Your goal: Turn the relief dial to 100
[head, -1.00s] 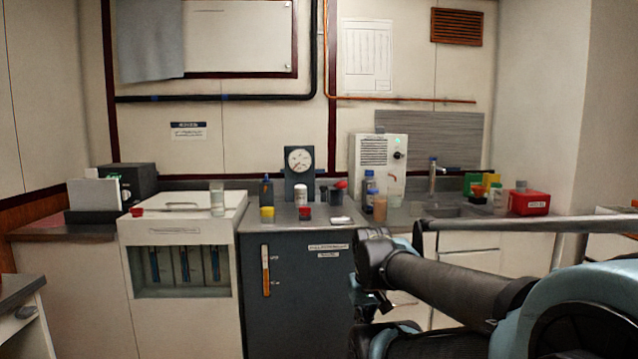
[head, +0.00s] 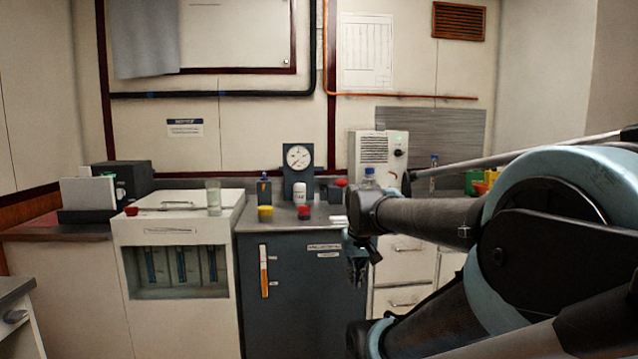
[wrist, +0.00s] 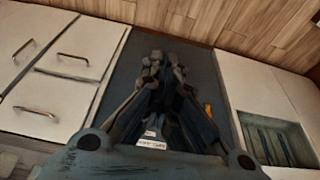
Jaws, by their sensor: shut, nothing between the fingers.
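A round white-faced gauge (head: 299,157) on a dark blue-grey stand is at the back of the counter in the head view. A white box (head: 372,160) to its right bears a small dark knob (head: 398,153) and a green light. I cannot tell which of them is the relief dial, and no scale reading is legible. My gripper (head: 357,278) hangs in front of the dark cabinet's right edge, below counter height and apart from both. In the wrist view my gripper (wrist: 165,62) is shut and empty, with the dark cabinet door behind it.
My arm hides the counter's right part.

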